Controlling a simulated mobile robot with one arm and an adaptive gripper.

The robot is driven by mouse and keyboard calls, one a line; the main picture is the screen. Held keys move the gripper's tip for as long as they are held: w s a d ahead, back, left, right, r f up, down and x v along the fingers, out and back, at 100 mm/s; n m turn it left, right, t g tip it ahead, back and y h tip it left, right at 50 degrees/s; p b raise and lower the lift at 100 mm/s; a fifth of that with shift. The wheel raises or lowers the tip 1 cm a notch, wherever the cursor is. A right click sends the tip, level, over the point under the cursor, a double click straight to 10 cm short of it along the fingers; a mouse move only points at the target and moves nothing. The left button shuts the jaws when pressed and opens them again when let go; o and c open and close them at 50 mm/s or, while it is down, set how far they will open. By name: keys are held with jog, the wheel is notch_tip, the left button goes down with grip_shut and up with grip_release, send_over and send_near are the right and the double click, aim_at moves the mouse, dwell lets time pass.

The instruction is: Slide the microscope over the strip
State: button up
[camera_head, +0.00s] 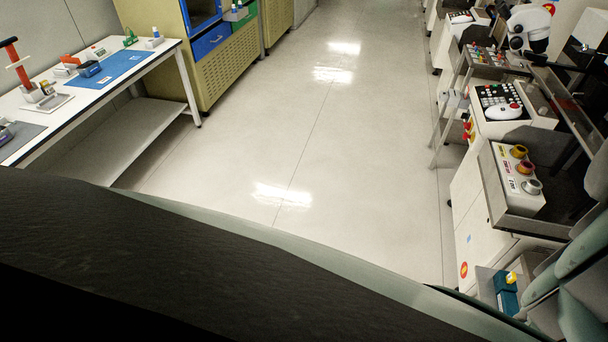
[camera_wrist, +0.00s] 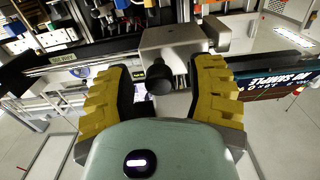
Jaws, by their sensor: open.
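In the wrist view my gripper (camera_wrist: 160,85) is open, with its yellow ribbed fingers apart. Between the fingers is a black round knob (camera_wrist: 159,78), on the front of a grey metal block (camera_wrist: 172,42) that sits on a dark horizontal rail (camera_wrist: 82,55). The knob looks apart from both fingers, though depth is hard to judge. I cannot tell for sure whether this block carries the task's microscope. In the head view a white microscope (camera_head: 528,28) with black eyepieces stands at the upper right. I cannot make out the strip in either view. My gripper is outside the head view.
Machines with a keypad panel (camera_head: 500,100) and a box of coloured knobs (camera_head: 519,170) line the right side. A white bench (camera_head: 60,125) with a blue mat (camera_head: 108,70) stands at the left. The floor (camera_head: 300,130) between them is clear. A dark sign (camera_wrist: 280,85) shows at the wrist view's right.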

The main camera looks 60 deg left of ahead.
jog(key=shift+o, duration=0.4)
grip_shut()
dwell(0.4)
